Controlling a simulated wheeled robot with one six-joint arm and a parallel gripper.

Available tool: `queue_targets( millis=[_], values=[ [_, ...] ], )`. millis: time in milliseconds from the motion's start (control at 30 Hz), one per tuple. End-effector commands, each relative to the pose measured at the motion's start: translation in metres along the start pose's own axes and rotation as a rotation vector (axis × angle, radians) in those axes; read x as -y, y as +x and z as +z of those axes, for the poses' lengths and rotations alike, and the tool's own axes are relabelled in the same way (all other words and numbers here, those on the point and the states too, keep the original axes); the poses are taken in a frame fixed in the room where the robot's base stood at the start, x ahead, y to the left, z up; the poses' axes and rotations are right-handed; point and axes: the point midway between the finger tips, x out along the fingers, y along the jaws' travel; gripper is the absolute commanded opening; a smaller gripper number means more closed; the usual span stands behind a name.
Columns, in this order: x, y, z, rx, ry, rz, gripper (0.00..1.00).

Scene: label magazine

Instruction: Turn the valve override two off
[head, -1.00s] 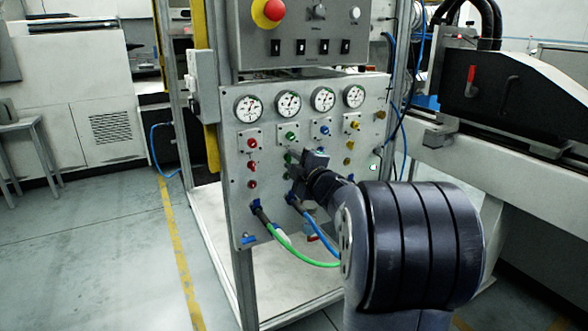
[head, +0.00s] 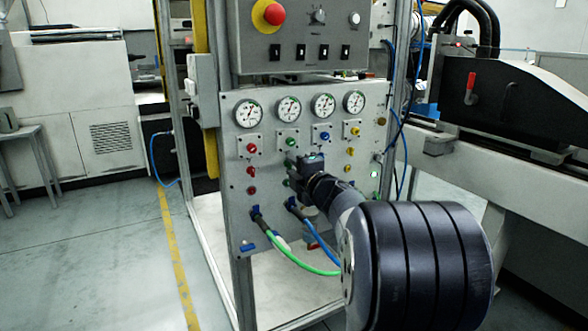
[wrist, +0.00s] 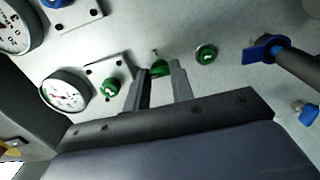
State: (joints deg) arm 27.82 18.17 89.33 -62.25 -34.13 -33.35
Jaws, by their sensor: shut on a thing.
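The valve panel (head: 232,200) stands upright with columns of red, green, blue and yellow controls under round gauges. In the green column, a knob on a square plate (head: 291,142) sits on top; it also shows in the wrist view (wrist: 112,88). Below it, my gripper (head: 292,168) is at the middle green handle, partly hidden by the gripper in the head view. In the wrist view, my two fingers (wrist: 161,70) are shut around this green handle (wrist: 160,67). A further round green control (wrist: 206,53) sits beyond it, clear of the fingers.
A green hose (head: 290,258) and a blue hose (head: 318,238) plug in low on the panel, close below my gripper. A switch box with a red stop button (head: 274,13) hangs above. Frame posts (head: 400,110) flank the panel.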

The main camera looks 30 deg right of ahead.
Motion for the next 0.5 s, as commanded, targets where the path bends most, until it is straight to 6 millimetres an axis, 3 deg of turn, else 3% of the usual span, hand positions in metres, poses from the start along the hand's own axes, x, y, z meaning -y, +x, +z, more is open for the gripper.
queue_targets(
  millis=[100, 133, 367, 500],
  values=[
    [0.0013, 0.0000, -0.0003, -0.001, 0.000, -0.002, 0.00],
    [0.0013, 0.0000, -0.0003, -0.001, 0.000, -0.003, 0.25],
    [0.0008, 0.0000, -0.0002, 0.000, 0.001, -0.001, 0.43],
    [0.0005, 0.0000, -0.0001, 0.000, 0.001, -0.001, 0.45]
  ],
)
